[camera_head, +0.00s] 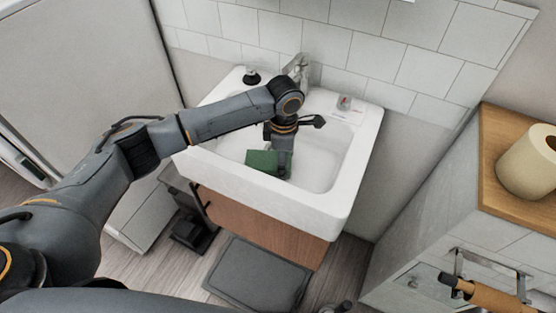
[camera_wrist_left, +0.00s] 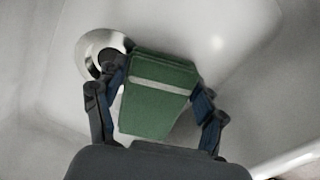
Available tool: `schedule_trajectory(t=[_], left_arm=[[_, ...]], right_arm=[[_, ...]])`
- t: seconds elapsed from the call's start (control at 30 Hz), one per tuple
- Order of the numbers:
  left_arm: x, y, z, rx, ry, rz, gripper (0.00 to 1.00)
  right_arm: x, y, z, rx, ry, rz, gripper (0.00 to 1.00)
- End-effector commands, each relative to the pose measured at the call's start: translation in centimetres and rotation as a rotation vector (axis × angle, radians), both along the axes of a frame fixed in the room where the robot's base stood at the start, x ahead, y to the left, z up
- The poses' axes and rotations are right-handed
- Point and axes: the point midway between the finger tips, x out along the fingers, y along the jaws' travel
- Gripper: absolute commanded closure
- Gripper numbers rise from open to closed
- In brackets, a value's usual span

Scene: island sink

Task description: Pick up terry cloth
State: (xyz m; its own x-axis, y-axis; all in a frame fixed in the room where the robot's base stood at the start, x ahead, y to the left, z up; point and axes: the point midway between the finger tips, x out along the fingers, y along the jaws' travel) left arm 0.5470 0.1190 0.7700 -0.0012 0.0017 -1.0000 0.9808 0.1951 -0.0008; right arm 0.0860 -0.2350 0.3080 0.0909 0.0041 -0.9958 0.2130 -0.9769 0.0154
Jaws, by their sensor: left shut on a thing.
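A green folded terry cloth (camera_head: 262,161) with a pale stripe is inside the white sink basin (camera_head: 335,165). My left gripper (camera_head: 283,165) reaches down into the basin and covers part of the cloth in the head view. In the left wrist view the cloth (camera_wrist_left: 158,95) sits between the two fingers of my left gripper (camera_wrist_left: 160,98), which are shut on it. A round metal drain (camera_wrist_left: 98,52) lies just behind the cloth. I cannot tell whether the cloth still touches the basin floor. My right gripper is not in view.
A faucet (camera_head: 301,70) stands at the sink's back rim, with a dark round item (camera_head: 251,77) to its left and a small soap-like item (camera_head: 344,102) to its right. A wooden-topped counter (camera_head: 505,165) with a paper roll (camera_head: 530,162) is at the right.

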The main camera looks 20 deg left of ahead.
Motion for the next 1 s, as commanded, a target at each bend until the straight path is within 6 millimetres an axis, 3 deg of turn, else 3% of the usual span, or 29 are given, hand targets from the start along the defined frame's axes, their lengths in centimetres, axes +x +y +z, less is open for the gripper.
schedule_trajectory(t=[0.27, 0.8, 1.0], left_arm=[[0.1, 0.0, 3.3, -0.002, -0.004, 0.000, 0.61], [0.1, -0.2, 16.9, -0.004, -0.006, -0.001, 0.61], [0.2, 0.0, 22.1, 0.000, -0.007, 0.001, 0.61]], right_arm=[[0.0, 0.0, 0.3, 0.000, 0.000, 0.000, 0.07], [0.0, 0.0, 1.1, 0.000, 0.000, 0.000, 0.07], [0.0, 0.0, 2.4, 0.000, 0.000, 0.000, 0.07]])
